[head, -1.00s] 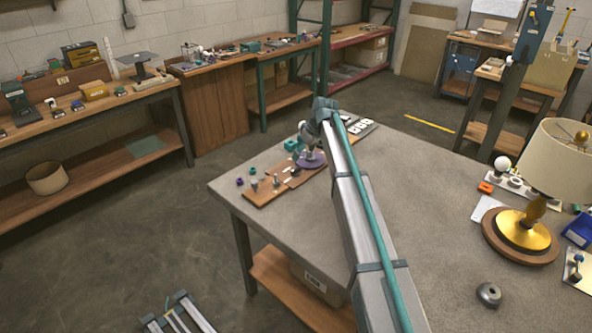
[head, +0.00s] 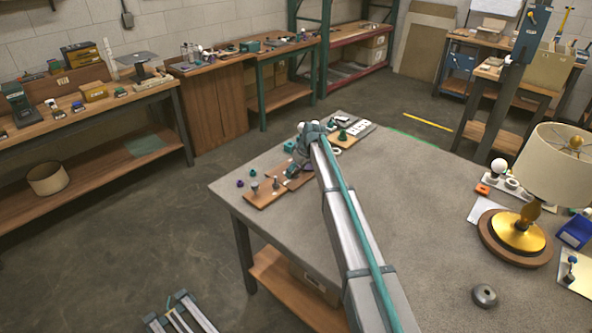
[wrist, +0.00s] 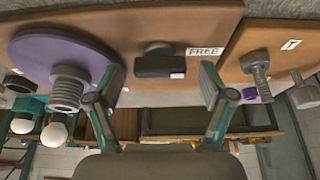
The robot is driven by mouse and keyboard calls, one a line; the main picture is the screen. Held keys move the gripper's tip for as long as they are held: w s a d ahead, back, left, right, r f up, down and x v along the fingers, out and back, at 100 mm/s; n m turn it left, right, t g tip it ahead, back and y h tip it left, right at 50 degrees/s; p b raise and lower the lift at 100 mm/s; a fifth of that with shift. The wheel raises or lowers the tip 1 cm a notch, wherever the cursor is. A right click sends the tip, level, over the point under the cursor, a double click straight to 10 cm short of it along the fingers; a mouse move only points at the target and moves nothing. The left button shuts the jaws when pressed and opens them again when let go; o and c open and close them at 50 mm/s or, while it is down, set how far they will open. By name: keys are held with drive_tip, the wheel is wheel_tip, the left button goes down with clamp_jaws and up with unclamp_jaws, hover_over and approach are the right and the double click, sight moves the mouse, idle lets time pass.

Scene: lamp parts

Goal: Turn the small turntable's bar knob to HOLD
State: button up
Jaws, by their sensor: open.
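In the wrist view, the dark bar knob (wrist: 160,62) stands on a brown board (wrist: 185,25). Its bar lies crosswise, with a small white mark at its right end, near a FREE label (wrist: 205,51). No HOLD label is readable. The purple turntable disc (wrist: 35,52), with a grey threaded post (wrist: 69,88), is left of the knob. My gripper (wrist: 160,80) is open, one finger on each side of the knob in the picture, with gaps between. In the head view, my arm and gripper hide most of this board.
Another board with a grey T-shaped part (wrist: 257,70) lies to the right in the wrist view. Small purple and green parts lie near the table's left corner. A lamp (head: 515,235) stands far right; the middle tabletop (head: 420,220) is clear.

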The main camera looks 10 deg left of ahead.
drive_tip(key=c, duration=1.2)
drive_tip(key=shift+o, duration=0.2)
drive_tip(key=shift+m+b, duration=0.3)
drive_tip(key=shift+m, duration=0.1)
drive_tip(key=m, duration=0.1)
drive_tip(key=m+t+b, duration=0.1)
drive_tip(key=shift+s+a+f+m+h+b, duration=0.1)
drive_tip(key=shift+f+m+h+b, duration=0.05)
drive_tip(key=shift+m+h+b, duration=0.2)
drive_tip(key=m+h+b, duration=0.1)
drive_tip(key=m, duration=0.1)
drive_tip(key=m+t+h+b, duration=0.1)
drive_tip(key=m, duration=0.2)
drive_tip(key=shift+a, duration=0.1)
drive_tip(key=m+h+b, duration=0.2)
drive_tip(key=m, duration=0.3)
drive_tip(key=shift+a+m, duration=0.15)
drive_tip(key=shift+m, duration=0.2)
drive_tip(key=shift+m+g+h+b, duration=0.55)
drive_tip(key=shift+m+h, duration=0.2)
drive_tip(key=shift+m, duration=1.15)
